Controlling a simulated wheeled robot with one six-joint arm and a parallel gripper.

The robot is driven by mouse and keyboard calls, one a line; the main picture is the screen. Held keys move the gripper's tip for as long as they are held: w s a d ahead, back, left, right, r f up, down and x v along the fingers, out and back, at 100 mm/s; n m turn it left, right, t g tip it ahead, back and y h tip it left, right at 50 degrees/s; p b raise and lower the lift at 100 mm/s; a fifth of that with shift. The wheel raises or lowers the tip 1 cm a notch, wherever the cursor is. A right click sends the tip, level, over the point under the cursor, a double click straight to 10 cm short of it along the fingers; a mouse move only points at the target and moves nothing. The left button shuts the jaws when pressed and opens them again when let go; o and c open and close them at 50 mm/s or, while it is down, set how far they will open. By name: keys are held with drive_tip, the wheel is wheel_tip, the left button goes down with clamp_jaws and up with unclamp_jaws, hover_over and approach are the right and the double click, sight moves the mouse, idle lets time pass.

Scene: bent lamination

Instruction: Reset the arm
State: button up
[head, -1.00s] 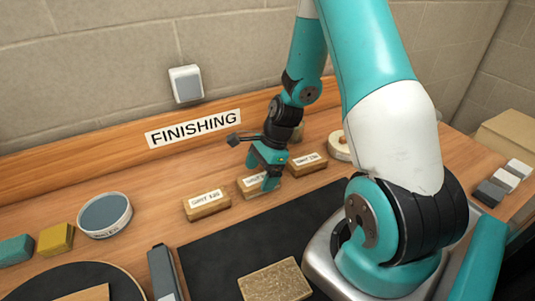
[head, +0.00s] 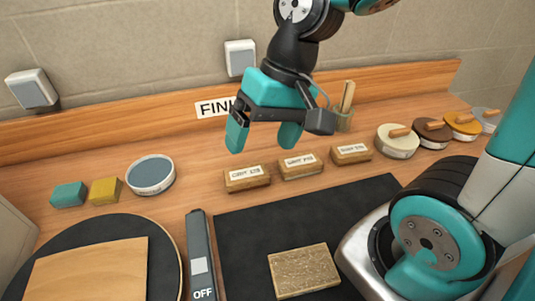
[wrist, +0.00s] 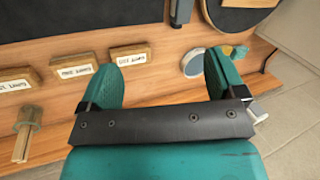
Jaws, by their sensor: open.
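My gripper (head: 264,138) is open and empty in the head view, raised above the bench in front of the FINISHING sign, which it partly covers. Its teal fingers are spread and point down. The wrist view also shows my open gripper (wrist: 170,75), with no object between the fingers. Three labelled wooden blocks stand in a row below and to the right of it: a left block (head: 247,178), a middle block (head: 301,165) and a right block (head: 351,153). My gripper touches none of them.
A round dish (head: 151,175), a yellow block (head: 106,190) and a teal block (head: 69,194) stand at left. A cup (head: 344,118) with sticks and several lidded tins (head: 397,141) stand at right. A tan block (head: 304,271) lies on the dark mat (head: 240,235). A turntable (head: 165,255) holds a wooden board.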

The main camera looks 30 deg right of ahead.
drive_tip(key=s+a+r+n, duration=0.2)
drive_tip(key=s+a+n, duration=0.2)
drive_tip(key=s+n, duration=0.2)
drive_tip(key=shift+s+n, duration=0.25)
drive_tip(key=shift+n, duration=0.45)
idle(0.4)
